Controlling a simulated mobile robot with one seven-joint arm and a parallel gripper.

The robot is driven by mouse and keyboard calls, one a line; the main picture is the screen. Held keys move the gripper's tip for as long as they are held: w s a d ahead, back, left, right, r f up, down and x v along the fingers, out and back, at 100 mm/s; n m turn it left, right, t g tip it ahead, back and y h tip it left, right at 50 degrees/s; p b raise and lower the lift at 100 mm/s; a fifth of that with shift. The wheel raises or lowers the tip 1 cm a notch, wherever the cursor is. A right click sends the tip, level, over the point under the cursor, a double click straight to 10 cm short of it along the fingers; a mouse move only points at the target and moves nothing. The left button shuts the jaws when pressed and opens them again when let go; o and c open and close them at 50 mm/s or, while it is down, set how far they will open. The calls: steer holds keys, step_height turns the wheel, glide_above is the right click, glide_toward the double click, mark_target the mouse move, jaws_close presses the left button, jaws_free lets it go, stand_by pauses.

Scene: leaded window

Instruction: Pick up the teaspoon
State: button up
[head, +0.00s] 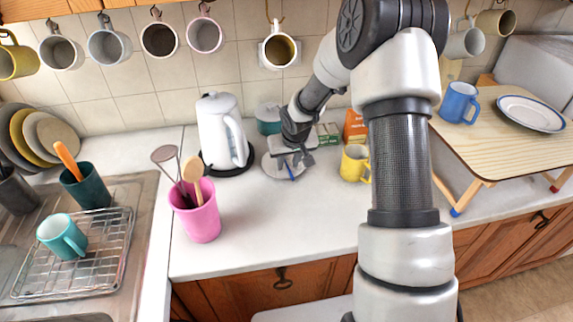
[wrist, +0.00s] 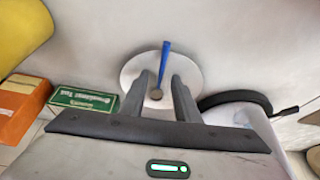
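The teaspoon (wrist: 164,62) has a blue handle and a dark bowl end, and lies across a round white saucer (wrist: 135,68). In the wrist view its bowl end is between my two fingers and its handle points away past the fingertips. My gripper (wrist: 158,82) is open, with a gap on both sides of the spoon. In the head view my gripper (head: 293,160) is over the saucer (head: 271,168) on the counter, and a bit of the blue handle (head: 291,173) shows below it. Whether the fingers touch the saucer I cannot tell.
A white kettle (head: 222,135) on its black base stands close left of the saucer. A green box (wrist: 88,98), an orange box (wrist: 20,105) and a yellow mug (head: 354,163) stand to the right in the head view.

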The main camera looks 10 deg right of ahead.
mark_target(288, 167)
steer(key=shift+f, duration=0.1)
jaws_close()
step_height(288, 167, up, 10)
steer(key=s+f+p, duration=0.1)
steer(key=s+f, duration=0.1)
steer(key=s, duration=1.4)
steer(key=shift+s+f+m+p, duration=0.2)
steer(key=shift+s+m+p, duration=0.05)
steer(key=shift+m+p, duration=0.15)
